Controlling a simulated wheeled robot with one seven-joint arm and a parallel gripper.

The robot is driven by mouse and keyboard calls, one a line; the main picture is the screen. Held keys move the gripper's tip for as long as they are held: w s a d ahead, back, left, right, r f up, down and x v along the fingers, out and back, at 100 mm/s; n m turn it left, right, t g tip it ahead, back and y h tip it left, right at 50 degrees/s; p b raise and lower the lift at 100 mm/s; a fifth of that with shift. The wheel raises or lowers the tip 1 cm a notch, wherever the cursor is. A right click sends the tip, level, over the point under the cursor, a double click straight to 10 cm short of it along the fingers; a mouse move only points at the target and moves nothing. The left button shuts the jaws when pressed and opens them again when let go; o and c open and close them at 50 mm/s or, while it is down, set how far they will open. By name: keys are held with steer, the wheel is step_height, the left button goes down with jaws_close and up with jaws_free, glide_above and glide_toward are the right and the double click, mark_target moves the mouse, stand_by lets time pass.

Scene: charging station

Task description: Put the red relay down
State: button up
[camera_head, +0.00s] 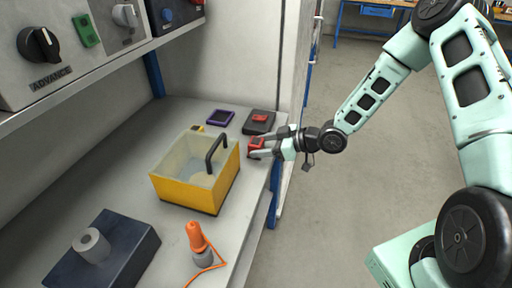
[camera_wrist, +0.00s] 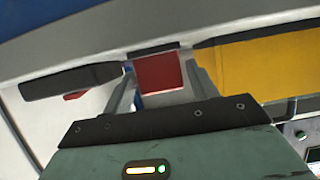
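The red relay (camera_head: 256,144) is a small red block between the fingertips of my gripper (camera_head: 262,150), just right of the yellow bin, near the right edge of the grey counter. In the wrist view, the red relay (camera_wrist: 158,72) fills the gap between the two fingers of my gripper (camera_wrist: 161,82). The fingers appear closed against its sides. A thin dark strip shows along its far edge. I cannot tell whether its underside touches the counter.
A yellow bin (camera_head: 184,189) with a black handle stands left of my gripper. Behind are a dark block (camera_head: 268,127) with a red piece (camera_head: 259,118) on top and a purple-framed tray (camera_head: 220,117).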

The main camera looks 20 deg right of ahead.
steer(key=c, duration=0.7)
steer(key=shift+c, duration=0.2)
